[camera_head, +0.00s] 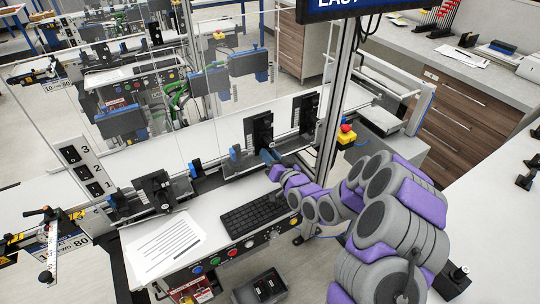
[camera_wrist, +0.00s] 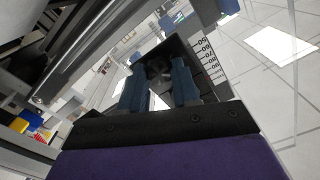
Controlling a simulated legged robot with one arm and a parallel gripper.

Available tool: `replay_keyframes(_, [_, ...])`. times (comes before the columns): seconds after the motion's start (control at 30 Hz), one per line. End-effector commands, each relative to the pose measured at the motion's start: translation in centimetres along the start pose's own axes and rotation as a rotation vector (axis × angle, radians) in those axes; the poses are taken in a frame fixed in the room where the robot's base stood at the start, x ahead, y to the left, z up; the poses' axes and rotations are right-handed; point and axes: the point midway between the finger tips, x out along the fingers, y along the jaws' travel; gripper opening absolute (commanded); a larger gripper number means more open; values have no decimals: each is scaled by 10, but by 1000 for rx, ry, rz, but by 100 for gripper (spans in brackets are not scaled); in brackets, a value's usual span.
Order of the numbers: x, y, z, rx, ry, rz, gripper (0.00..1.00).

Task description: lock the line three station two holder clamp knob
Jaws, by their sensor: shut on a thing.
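My gripper (camera_head: 268,157) reaches in from the right, over the conveyor line nearest me, at the foot of an upright black holder plate (camera_head: 258,130). In the wrist view, the two blue fingers of my gripper (camera_wrist: 158,84) are on either side of a dark knob (camera_wrist: 158,70) in front of a dark plate. The fingers are shut on this knob, and it is mostly hidden between them. Whether the clamp is locked cannot be told. Another black holder (camera_head: 154,187) stands further left on the same line, and a third black plate (camera_head: 304,110) stands to the right.
A vertical metal post (camera_head: 335,95) rises close behind my arm. A keyboard (camera_head: 254,215) and printed papers (camera_head: 163,248) lie on the desk in front of the line. A red emergency button (camera_head: 347,129) is right of the post. Clear panels stand behind the holders.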

Motion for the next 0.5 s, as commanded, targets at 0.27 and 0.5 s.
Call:
replay_keyframes(0.27, [0,0,-2,260,3,-1,0])
replay_keyframes(0.5, [0,2,-2,484,4,0,0])
